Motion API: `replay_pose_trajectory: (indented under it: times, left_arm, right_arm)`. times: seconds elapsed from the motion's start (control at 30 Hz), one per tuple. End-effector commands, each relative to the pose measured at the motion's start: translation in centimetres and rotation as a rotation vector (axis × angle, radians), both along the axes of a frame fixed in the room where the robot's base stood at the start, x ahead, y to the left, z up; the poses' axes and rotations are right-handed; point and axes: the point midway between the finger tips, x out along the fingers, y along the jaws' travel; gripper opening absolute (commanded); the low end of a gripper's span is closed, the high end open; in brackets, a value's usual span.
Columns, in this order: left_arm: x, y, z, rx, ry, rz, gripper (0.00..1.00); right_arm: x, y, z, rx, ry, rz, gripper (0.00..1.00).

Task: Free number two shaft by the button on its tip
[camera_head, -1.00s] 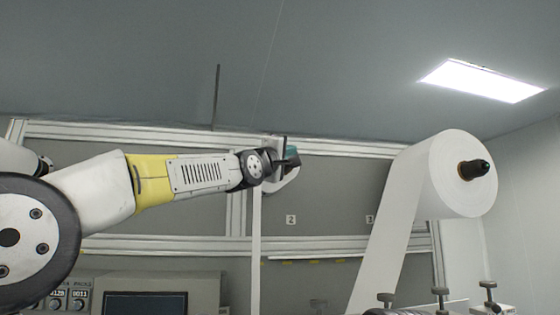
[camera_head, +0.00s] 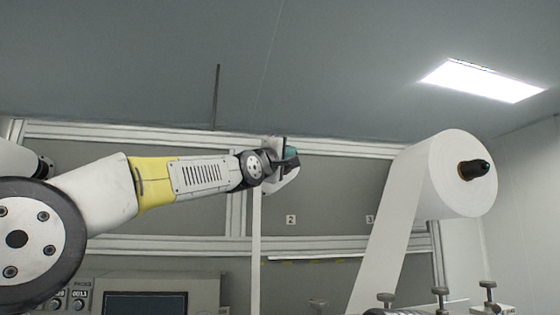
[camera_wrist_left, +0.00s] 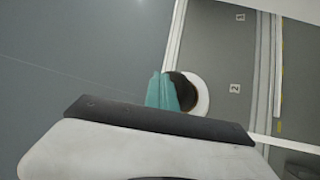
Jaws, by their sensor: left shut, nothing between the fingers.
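My left gripper (camera_head: 291,157) is at the upper middle of the head view, in front of a narrow white roll (camera_head: 284,183). In the left wrist view its teal fingers (camera_wrist_left: 162,91) are closed together, with nothing seen between them. A dark round shaft tip (camera_wrist_left: 185,88) shows right beside the fingers, partly covered by them, with the white roll (camera_wrist_left: 203,101) around it. I cannot tell whether the fingers touch the tip. The button itself is not visible. The number 2 label (camera_head: 291,219) is on the grey panel below and right of the roll. My right gripper is not in view.
A large white roll (camera_head: 448,160) on a dark-tipped shaft (camera_head: 473,169) stands to the right, its web running down. A narrow white strip (camera_head: 256,245) hangs below the small roll. Metal rails (camera_head: 330,146) cross behind. A control box with a screen (camera_head: 145,303) is at lower left.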

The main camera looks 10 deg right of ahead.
Motion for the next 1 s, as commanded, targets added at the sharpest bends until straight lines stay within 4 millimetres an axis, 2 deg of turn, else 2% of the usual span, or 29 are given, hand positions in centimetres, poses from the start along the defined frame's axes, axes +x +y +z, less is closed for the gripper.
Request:
replay_pose_trajectory:
  times: [0.47, 1.0]
  left_arm:
    - [-0.8, 0.0, 0.0, 0.001, 0.000, 0.001, 0.00]
    - [-5.9, -0.2, 0.0, 0.000, -0.001, 0.000, 0.00]
  right_arm:
    - [0.0, 0.0, 0.0, 0.000, 0.000, 0.000, 0.00]
    - [0.0, 0.0, 0.0, 0.000, 0.000, 0.000, 0.00]
